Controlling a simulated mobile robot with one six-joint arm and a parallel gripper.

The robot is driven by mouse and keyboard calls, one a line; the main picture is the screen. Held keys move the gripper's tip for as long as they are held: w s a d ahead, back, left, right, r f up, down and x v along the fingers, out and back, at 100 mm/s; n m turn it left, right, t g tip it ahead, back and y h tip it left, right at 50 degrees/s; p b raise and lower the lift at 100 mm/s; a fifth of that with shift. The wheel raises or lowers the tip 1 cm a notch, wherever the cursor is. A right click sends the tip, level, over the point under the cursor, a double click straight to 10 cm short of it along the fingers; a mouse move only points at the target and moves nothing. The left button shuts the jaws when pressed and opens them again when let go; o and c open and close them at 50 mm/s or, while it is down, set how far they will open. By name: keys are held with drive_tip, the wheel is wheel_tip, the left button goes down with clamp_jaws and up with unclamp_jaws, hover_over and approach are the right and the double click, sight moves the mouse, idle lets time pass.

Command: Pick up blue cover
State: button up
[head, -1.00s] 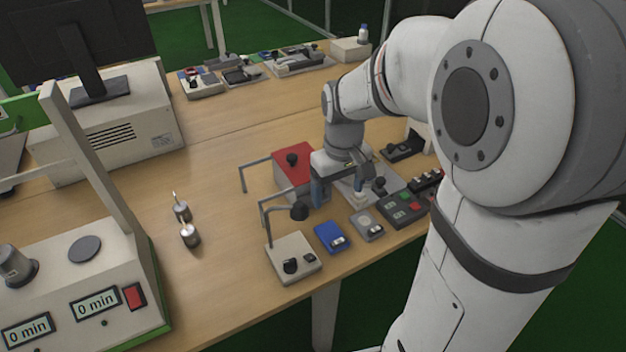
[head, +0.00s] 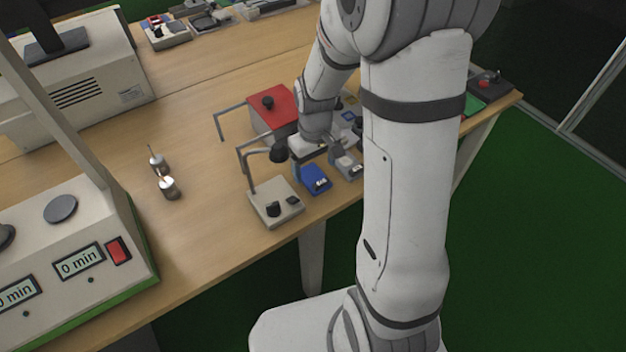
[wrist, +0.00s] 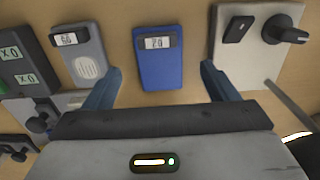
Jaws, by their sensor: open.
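The blue cover (head: 314,178) is a flat blue rectangle with a small white label at one end, lying on the wooden table near its front edge. In the wrist view it (wrist: 159,66) lies ahead of and between my fingers. My gripper (head: 308,150) is just behind the blue cover in the head view, partly hiding its far end. In the wrist view both blue fingers of my gripper (wrist: 161,70) are spread wide with nothing held. I cannot tell the exact height of the fingertips above the table.
A grey device (wrist: 83,52) lies left of the blue cover in the wrist view, and a beige stand base with a black knob (wrist: 255,45) lies to its right. A red-topped box (head: 272,108) stands behind. Bare table (head: 215,170) lies to the left.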

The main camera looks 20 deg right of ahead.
sight(315, 179)
wheel_tip(315, 179, down, 4)
drive_tip(key=shift+r, duration=0.1)
drive_tip(key=c, duration=1.1)
